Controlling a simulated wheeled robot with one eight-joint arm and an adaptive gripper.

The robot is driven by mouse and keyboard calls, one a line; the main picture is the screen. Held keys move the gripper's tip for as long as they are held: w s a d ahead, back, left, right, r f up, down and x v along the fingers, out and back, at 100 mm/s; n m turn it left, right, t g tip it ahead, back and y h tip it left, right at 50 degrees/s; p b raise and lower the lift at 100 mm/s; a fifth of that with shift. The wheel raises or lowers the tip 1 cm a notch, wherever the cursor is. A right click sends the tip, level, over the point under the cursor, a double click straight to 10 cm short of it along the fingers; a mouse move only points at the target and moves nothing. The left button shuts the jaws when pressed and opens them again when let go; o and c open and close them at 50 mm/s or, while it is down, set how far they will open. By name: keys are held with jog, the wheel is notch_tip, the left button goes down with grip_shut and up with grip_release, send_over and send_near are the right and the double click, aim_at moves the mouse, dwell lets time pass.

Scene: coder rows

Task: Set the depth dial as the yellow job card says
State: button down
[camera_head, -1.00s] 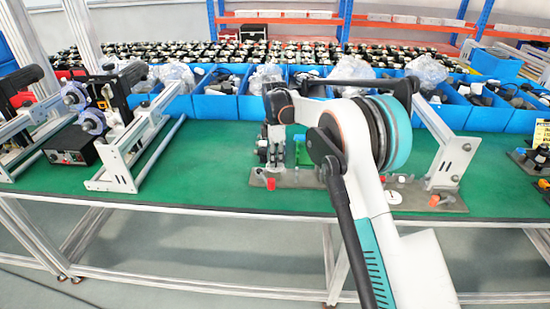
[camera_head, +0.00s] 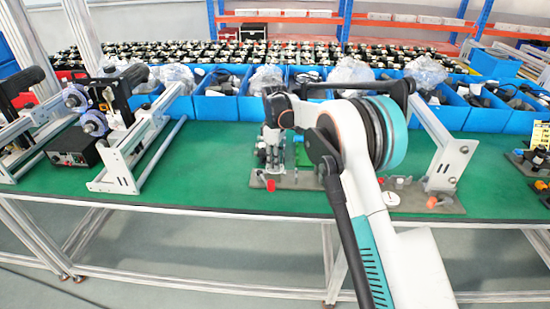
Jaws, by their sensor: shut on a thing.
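The yellow job card (camera_head: 541,135) stands at the right edge; its writing is too small to read. My gripper (camera_head: 272,160) points down over the left part of a grey fixture plate (camera_head: 285,183) on the green bench. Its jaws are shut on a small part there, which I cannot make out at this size. The depth dial cannot be told apart in this view; it may be hidden by my gripper. A red piece (camera_head: 271,185) sits on the plate's front edge beneath my gripper.
My arm covers the middle of the bench. A grey plate with a white bracket (camera_head: 447,165) and orange knob (camera_head: 432,202) stands to the right. Metal frames (camera_head: 120,170) and a black box (camera_head: 72,148) stand left. Blue bins (camera_head: 215,108) line the back.

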jog(key=m+p, duration=0.1)
jog(key=m, duration=1)
jog(key=shift+p, duration=0.4)
jog(key=m, duration=0.3)
jog(key=shift+m, duration=0.3)
jog(key=m, duration=0.3)
jog(key=shift+m, duration=0.3)
jog(key=m, duration=0.3)
jog(key=shift+w+m+p, duration=0.1)
jog(key=shift+m+p, duration=0.2)
jog(key=shift+p, duration=0.05)
jog(key=m, duration=0.4)
jog(key=shift+m, duration=1.9)
